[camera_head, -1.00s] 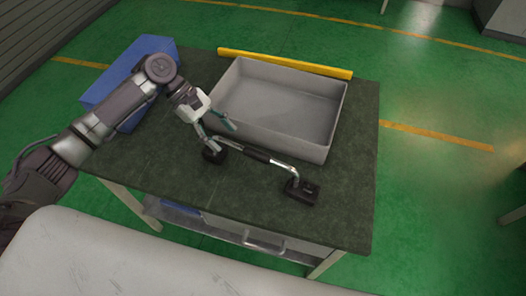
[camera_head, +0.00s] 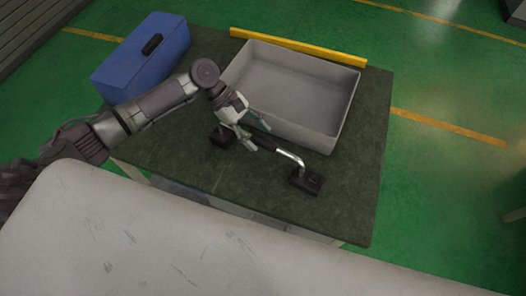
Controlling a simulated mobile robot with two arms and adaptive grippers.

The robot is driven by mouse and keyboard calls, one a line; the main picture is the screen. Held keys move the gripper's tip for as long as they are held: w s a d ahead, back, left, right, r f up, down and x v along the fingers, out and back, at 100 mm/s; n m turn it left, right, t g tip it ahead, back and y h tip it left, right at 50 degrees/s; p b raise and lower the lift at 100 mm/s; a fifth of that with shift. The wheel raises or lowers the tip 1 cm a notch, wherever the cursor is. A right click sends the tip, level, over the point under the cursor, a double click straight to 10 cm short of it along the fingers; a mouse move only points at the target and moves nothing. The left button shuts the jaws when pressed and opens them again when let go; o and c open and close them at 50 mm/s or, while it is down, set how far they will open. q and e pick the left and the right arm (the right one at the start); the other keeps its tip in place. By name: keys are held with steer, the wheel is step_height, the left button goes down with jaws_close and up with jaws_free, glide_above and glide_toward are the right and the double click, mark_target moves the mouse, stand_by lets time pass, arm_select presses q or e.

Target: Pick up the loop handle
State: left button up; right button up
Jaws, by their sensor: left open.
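The loop handle (camera_head: 292,158) lies on the dark green table top, in front of the grey tray. It has a dark grip, a bent silver tube and a black block at each end; the right block (camera_head: 307,180) shows clearly. The left block (camera_head: 222,137) sits just left of my gripper. My left gripper (camera_head: 260,137) is open, its fingers over the left half of the handle, hiding part of the grip. I cannot tell whether the fingers touch it. My right gripper is not in view.
A grey tray (camera_head: 345,105) stands behind the handle, close to my gripper. A blue box (camera_head: 125,62) with a black handle stands at the table's back left. A yellow bar (camera_head: 300,47) lies along the back edge. The table (camera_head: 340,215) is clear at front right.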

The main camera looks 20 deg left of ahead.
arm_select(q)
steer(key=shift+x, duration=1.55)
steer(key=shift+c, duration=0.3)
steer(key=shift+s, duration=0.1)
jaws_close()
steer(key=shift+r, duration=0.15)
